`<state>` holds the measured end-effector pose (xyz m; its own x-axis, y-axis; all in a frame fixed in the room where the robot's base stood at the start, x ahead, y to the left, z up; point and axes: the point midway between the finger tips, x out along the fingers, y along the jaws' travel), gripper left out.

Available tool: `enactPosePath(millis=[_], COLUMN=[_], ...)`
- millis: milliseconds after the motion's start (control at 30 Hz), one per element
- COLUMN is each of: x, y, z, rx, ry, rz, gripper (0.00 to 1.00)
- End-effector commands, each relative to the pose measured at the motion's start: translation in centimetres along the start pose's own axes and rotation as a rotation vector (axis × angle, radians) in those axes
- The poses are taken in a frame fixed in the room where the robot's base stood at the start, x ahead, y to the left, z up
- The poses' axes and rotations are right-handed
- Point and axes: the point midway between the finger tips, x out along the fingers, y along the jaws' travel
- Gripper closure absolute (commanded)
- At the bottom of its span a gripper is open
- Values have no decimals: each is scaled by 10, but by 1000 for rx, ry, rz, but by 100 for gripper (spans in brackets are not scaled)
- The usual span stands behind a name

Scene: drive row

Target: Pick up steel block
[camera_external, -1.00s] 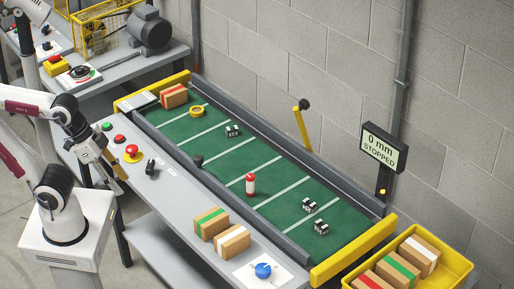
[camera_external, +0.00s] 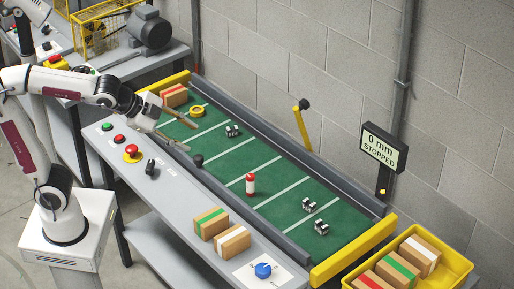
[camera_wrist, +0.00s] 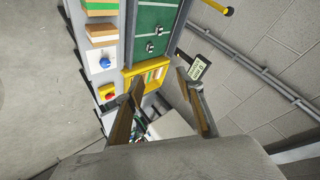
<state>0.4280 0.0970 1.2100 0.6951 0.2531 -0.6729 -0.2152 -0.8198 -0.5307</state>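Several small dark-and-silver blocks lie on the green belt, and I take these to be steel blocks. Two more, a block (camera_external: 309,205) and another block (camera_external: 321,227), are near the front end; these two also show in the wrist view (camera_wrist: 158,31). My gripper (camera_external: 192,138) is open and empty, its two long brown fingers apart above the belt's near rail, left of the far block. In the wrist view its fingers (camera_wrist: 160,78) spread with nothing between them.
On the belt (camera_external: 228,154) are a yellow ring (camera_external: 197,112), a red-white cylinder (camera_external: 250,184) and a red-striped box (camera_external: 174,95). Two boxes (camera_external: 222,233) stand on the control bench. A yellow crate (camera_external: 455,268) holds boxes. A sign (camera_external: 383,148) reads 0 mm STOPPED.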

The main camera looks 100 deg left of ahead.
Motion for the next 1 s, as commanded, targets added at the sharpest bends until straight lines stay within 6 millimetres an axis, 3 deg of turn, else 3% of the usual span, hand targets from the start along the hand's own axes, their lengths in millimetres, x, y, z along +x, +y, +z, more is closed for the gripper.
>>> enactPosePath(millis=[200, 500, 1000], x=[33, 79, 164], y=[-51, -110, -182], z=[-37, -82, -135], rx=[190, 464, 944], ry=[46, 100, 173], rz=[-98, -220, -392], gripper=[62, 62, 62])
